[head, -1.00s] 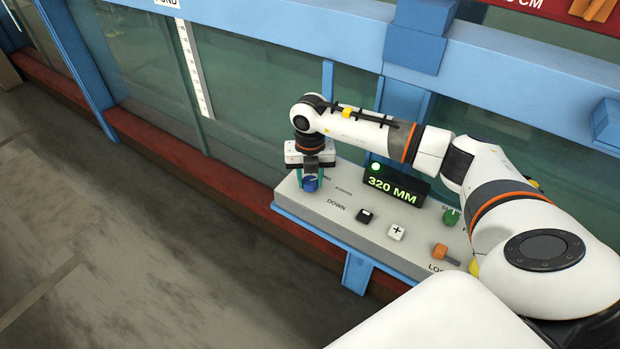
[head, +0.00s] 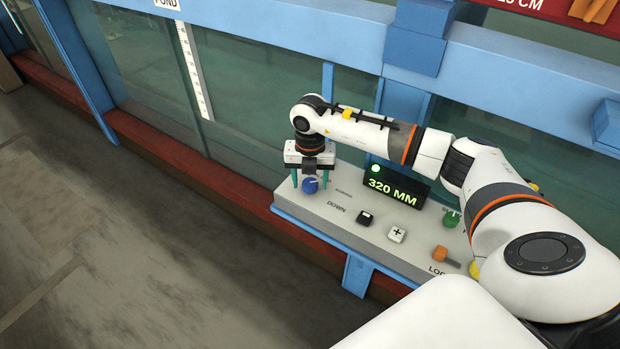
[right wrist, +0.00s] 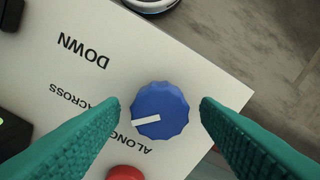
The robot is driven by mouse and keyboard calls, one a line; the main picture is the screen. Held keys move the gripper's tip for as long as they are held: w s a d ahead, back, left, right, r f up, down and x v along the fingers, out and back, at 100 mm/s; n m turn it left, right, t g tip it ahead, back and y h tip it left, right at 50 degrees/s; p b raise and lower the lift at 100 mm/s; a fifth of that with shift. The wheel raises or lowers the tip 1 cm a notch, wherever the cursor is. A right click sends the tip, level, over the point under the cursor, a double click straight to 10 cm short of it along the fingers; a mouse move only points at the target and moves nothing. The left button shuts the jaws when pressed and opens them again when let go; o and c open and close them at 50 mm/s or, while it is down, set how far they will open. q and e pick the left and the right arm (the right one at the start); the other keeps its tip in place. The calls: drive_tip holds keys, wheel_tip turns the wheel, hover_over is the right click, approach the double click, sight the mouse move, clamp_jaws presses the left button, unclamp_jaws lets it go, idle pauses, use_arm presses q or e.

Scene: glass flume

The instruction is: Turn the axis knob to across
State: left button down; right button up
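The axis knob (head: 310,185) is blue, at the left end of the grey control panel (head: 335,228). In the right wrist view the knob (right wrist: 165,105) shows a white pointer mark aimed left and slightly down, between the printed words ACROSS and ALONG. My right gripper (head: 310,182) is above the panel, with its teal fingers open on either side of the knob. In the right wrist view a gap shows between each finger of the gripper (right wrist: 160,104) and the knob. My left gripper is out of view.
A red button (right wrist: 125,172) is near the knob. A black button (head: 365,216), a white plus button (head: 397,233), an orange knob (head: 440,252) and a green knob (head: 451,217) are along the panel. A display (head: 395,185) reads 320 MM. Glass walls rise behind.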

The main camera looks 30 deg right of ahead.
sight(310, 182)
drive_tip(key=shift+r, duration=0.4)
wheel_tip(310, 182, up, 11)
drive_tip(key=b, duration=0.3)
drive_tip(key=shift+b, duration=0.3)
drive_tip(key=shift+a, duration=0.1)
